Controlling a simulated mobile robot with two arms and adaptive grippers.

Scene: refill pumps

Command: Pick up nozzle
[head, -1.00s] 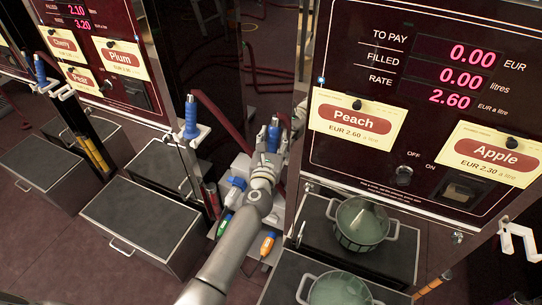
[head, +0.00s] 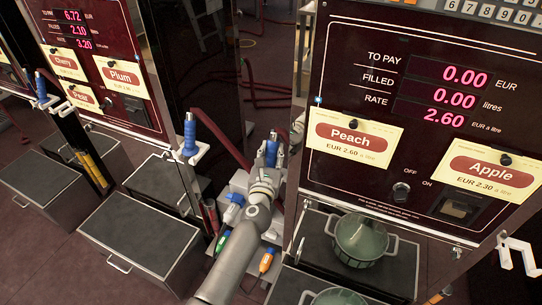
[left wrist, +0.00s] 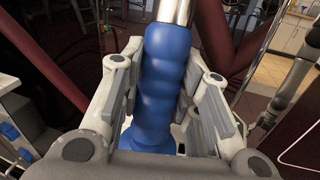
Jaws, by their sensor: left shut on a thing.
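My left gripper (head: 268,160) reaches in between the two pumps, beside the left edge of the Peach and Apple pump. In the left wrist view its fingers (left wrist: 165,90) are closed on both sides of a blue ribbed nozzle (left wrist: 163,65) with a metal spout at the top of the picture. In the head view the held nozzle (head: 271,148) shows as a small blue patch among the fingers. I cannot tell whether it is clear of its holder. Another blue nozzle (head: 190,135) stands in a white holder on the neighbouring pump. My right gripper is out of view.
The Peach and Apple pump (head: 390,190) stands close on the right. A pot (head: 360,240) sits on a dark box before it. A grey box (head: 140,240) is at left. Red hoses (head: 222,128) hang behind. Orange (head: 266,262) and green-tipped (head: 222,242) items lie near my arm.

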